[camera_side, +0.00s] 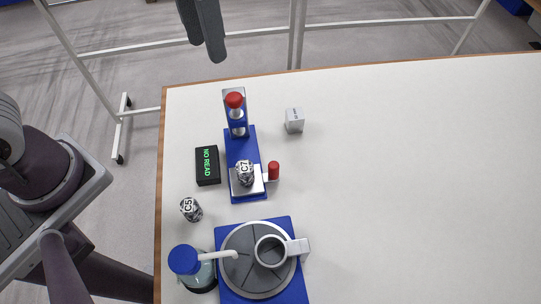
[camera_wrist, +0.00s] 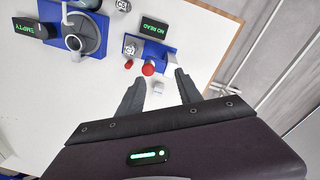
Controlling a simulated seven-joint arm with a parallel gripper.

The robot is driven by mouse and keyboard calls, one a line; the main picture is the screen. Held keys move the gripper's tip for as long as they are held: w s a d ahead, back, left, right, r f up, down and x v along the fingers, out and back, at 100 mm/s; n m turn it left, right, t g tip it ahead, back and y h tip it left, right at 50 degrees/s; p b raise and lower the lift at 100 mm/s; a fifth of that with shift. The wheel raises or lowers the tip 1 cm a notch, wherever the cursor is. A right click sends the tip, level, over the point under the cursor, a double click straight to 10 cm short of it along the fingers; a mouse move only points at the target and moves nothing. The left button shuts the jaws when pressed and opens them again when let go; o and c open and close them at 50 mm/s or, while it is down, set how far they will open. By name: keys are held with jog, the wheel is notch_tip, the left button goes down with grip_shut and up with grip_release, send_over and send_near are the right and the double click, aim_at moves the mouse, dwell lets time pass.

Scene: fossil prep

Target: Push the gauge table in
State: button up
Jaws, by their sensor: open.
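The gauge (camera_side: 238,140) has a blue base, a column and a red ball on top. Its silver gauge table (camera_side: 248,190) sits at the front end of the base, apart from the column. A speckled piece marked C7 (camera_side: 245,172) stands on the table. A red handle (camera_side: 274,170) sticks out at the table's right side; it also shows in the wrist view (camera_wrist: 129,64). My gripper (camera_side: 206,52) is open and empty, high up beyond the back edge of the worktop in the side view. In the wrist view its fingers (camera_wrist: 160,74) are spread, with the gauge beyond them.
A black NO READ display (camera_side: 207,166) stands left of the gauge. A small light block (camera_side: 294,120) is to its right. A C5 piece (camera_side: 191,209), a blue-capped bottle (camera_side: 190,266) and a blue-based round device (camera_side: 260,270) are in front. The worktop's right side is clear.

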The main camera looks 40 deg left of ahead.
jog(key=w+d+f+m+g+y, duration=0.1)
jog(key=w+d+f+m+g, duration=0.15)
jog(key=d+f, duration=0.6)
jog(key=g+y, duration=0.1)
send_near(275, 164)
jog(key=f, duration=0.2)
jog(key=shift+s+f+g+y, duration=0.2)
jog(key=shift+s+f, duration=0.05)
jog(key=shift+f, duration=0.35)
jog(key=shift+s+f+g+y, duration=0.15)
jog(key=shift+s+f+y, duration=0.1)
jog(key=shift+f, duration=0.3)
jog(key=x, duration=0.6)
jog(key=shift+f, duration=0.15)
jog(key=shift+c, duration=0.4)
grip_shut()
